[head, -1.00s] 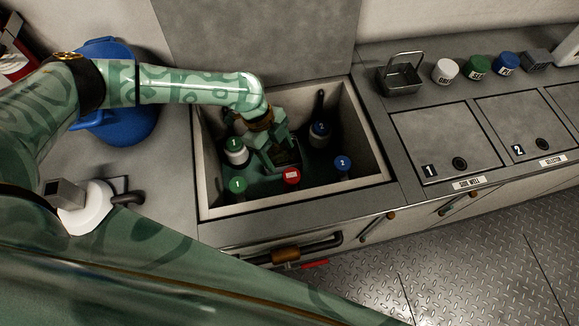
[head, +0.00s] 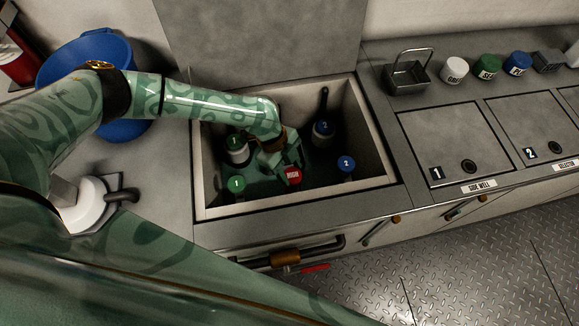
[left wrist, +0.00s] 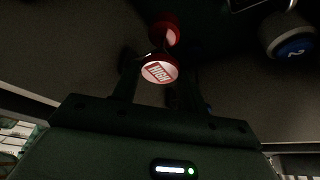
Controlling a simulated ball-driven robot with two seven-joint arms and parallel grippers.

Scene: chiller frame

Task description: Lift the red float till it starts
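The red float (head: 293,176), its top marked HIGH, sits inside the open well (head: 199,180). My left gripper (head: 283,166) reaches down into the well right behind the float. In the left wrist view the red float (left wrist: 159,71) is between and just beyond the fingers (left wrist: 158,88), with dark gaps at its sides; the gripper looks open. A second red round shape (left wrist: 166,32) shows beyond it; I cannot tell whether it is a reflection. My right gripper is not in view.
The well's walls surround the gripper. A wire-handled basket (head: 408,77) and several jars (head: 487,67) stand on the right counter. A blue bucket (head: 85,60) is at left.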

